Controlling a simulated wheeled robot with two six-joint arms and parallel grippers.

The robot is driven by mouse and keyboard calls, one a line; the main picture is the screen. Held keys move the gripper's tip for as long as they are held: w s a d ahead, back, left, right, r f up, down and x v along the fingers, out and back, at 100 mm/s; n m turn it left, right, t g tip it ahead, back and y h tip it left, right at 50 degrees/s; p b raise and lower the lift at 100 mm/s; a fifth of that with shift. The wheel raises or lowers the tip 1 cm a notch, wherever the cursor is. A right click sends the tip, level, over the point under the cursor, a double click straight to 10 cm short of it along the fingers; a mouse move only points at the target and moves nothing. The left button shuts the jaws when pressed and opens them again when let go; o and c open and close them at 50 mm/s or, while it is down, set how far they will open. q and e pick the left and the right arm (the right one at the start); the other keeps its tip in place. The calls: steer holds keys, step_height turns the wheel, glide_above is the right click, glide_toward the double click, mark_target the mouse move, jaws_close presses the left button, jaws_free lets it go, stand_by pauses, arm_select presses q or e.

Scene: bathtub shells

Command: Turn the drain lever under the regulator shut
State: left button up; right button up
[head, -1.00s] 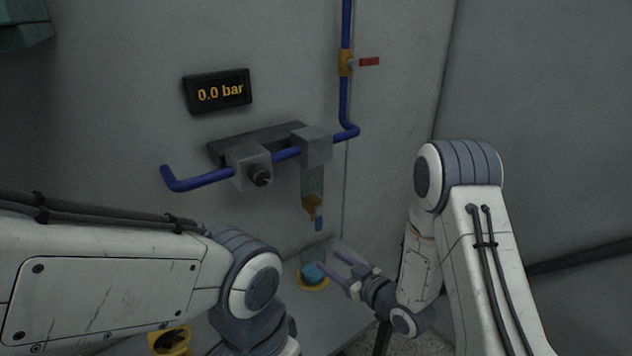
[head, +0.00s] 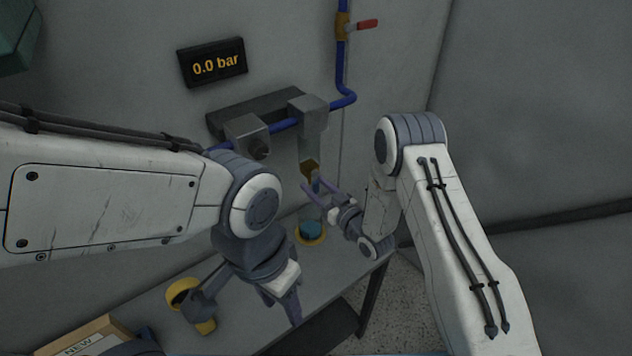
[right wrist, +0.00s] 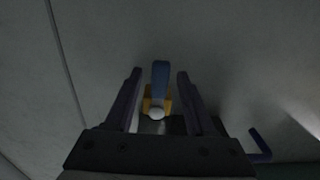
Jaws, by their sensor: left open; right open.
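The regulator (head: 247,134), a grey block with a dark knob, sits on the blue pipe on the wall. To its lower right is the brass drain valve (head: 309,167) with its short blue drain lever (head: 316,184), which points down. My right gripper (head: 312,188) is open at the lever. In the right wrist view the blue lever (right wrist: 160,78) stands between the two spread fingers, with a gap on each side, in front of the yellow-brass valve body (right wrist: 150,104). My left gripper (head: 291,308) is open and empty, low over the bench and away from the valve.
The display (head: 212,63) reads 0.0 bar. A red-handled valve (head: 366,25) is on the pipe above. A teal cup (head: 311,231) in a yellow ring stands below the drain. A yellow holder (head: 184,290) and a box marked NEW (head: 84,345) are on the bench (head: 150,300).

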steer(key=shift+w, duration=0.2)
steer(key=shift+c, duration=0.3)
jaws_close()
steer(key=shift+a, duration=0.1)
stand_by(1.0)
